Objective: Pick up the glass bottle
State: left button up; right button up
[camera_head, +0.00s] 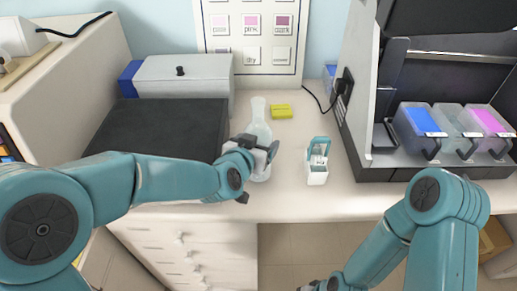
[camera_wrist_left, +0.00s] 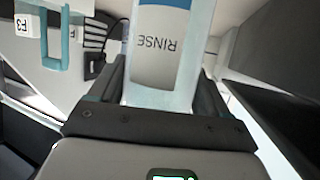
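The glass bottle (camera_head: 260,128) is clear, with a narrow neck, and stands upright at the counter's front, right of the black surface. In the left wrist view the bottle (camera_wrist_left: 165,98) fills the space between the fingers; its white and blue label reads RINSE, upside down. My left gripper (camera_head: 260,148) reaches in from the left with a finger on each side of the bottle's body. No gap shows between fingers and glass, so it looks shut on the bottle. My right gripper (camera_head: 322,285) is mostly cut off at the bottom edge, away from the bottle; its fingers are unclear.
A white and teal slide holder (camera_head: 318,162) stands right of the bottle. A yellow block (camera_head: 281,111) lies behind it. A grey box (camera_head: 185,76) and a black surface (camera_head: 160,130) are left. A dark station (camera_head: 375,165) with lidded staining containers (camera_head: 420,120) is right.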

pick_arm(q)
jog(key=shift+s+d, duration=0.1)
jog(key=shift+s, duration=0.05)
jog(key=c, duration=0.5)
jog(key=shift+r, duration=0.2)
